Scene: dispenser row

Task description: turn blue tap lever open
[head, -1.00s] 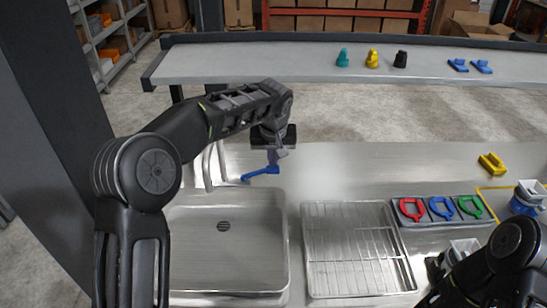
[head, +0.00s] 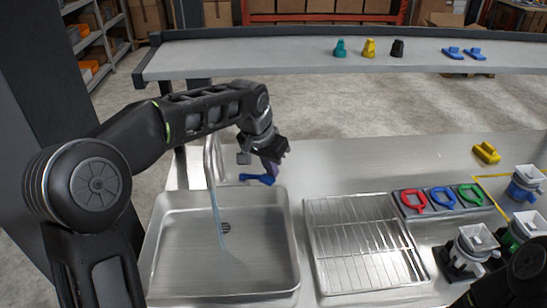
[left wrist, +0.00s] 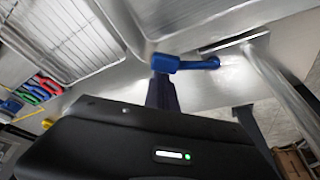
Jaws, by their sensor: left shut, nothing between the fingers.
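The blue tap lever (head: 257,178) lies roughly level behind the sink, beside the metal tap (head: 209,160). A thin stream of water (head: 218,225) falls from the spout into the sink. My left gripper (head: 270,170) is shut and empty, with its fingertips at the right end of the lever. The left wrist view shows the lever (left wrist: 188,63) right at the tips of the closed fingers (left wrist: 161,90); they seem to touch, but I cannot be sure. My right gripper is not visible; only dark parts of that arm show at the lower right.
The sink (head: 160,250) is in front of the tap, with a wire rack (head: 365,245) to its right. A tray (head: 405,212) holds red, blue and green rings. Dispensers (head: 472,248) stand at the right. A shelf (head: 250,62) runs across the back.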

